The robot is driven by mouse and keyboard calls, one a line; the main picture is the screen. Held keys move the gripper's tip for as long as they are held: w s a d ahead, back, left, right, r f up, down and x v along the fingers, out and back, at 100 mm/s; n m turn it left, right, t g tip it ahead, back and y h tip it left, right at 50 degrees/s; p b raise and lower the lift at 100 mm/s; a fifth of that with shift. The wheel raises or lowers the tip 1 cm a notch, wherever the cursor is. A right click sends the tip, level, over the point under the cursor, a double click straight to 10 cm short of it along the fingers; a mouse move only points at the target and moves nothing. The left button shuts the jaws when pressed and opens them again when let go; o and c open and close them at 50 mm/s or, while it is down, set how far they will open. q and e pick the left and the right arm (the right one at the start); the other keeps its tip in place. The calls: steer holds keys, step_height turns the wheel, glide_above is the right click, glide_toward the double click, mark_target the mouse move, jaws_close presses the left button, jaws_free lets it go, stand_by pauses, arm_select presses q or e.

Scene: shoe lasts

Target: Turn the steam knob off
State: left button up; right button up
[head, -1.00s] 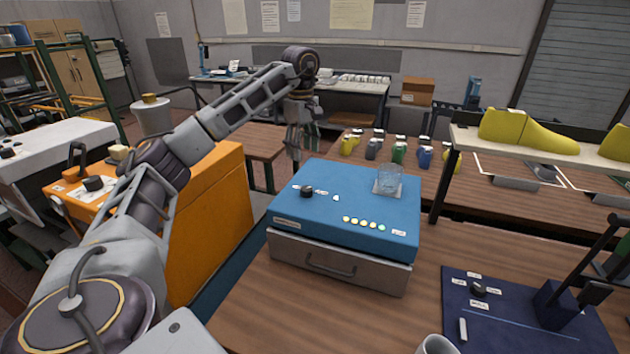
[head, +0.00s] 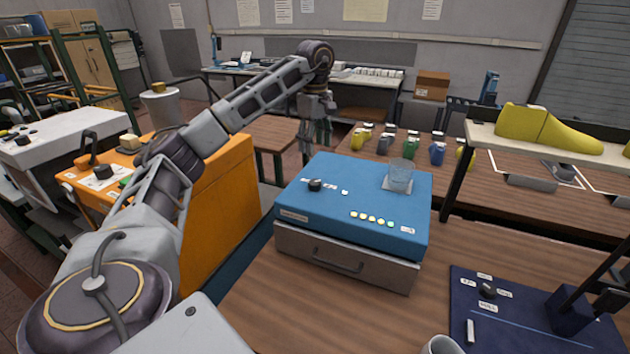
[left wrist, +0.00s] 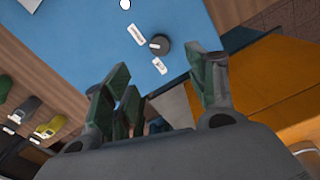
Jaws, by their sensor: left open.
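A black knob (head: 315,185) with small labels beside it sits on top of the blue box (head: 345,200). It also shows in the left wrist view (left wrist: 159,45), its pale mark pointing toward the labels. The label text is too small to read, so I cannot confirm it is the steam knob. My left gripper (head: 316,135) hangs fingers-down beyond the far left edge of the box, apart from the knob. In the left wrist view its green-padded fingers (left wrist: 164,72) are spread and empty, with the knob beyond the gap between them. My right gripper is out of view.
A navy panel (head: 500,325) with another knob lies front right. A shelf (head: 550,148) holds yellow shoe lasts. The front tabletop is mostly clear.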

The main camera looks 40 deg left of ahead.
mark_target(315, 182)
arm_select(q)
step_height(315, 182, down, 11)
steer(key=shift+f, duration=0.85)
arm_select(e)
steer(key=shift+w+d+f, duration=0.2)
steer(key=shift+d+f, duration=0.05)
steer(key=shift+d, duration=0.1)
arm_select(q)
steer(key=shift+c, duration=0.5)
steer(key=c, duration=0.7)
steer(key=shift+c, duration=1.1)
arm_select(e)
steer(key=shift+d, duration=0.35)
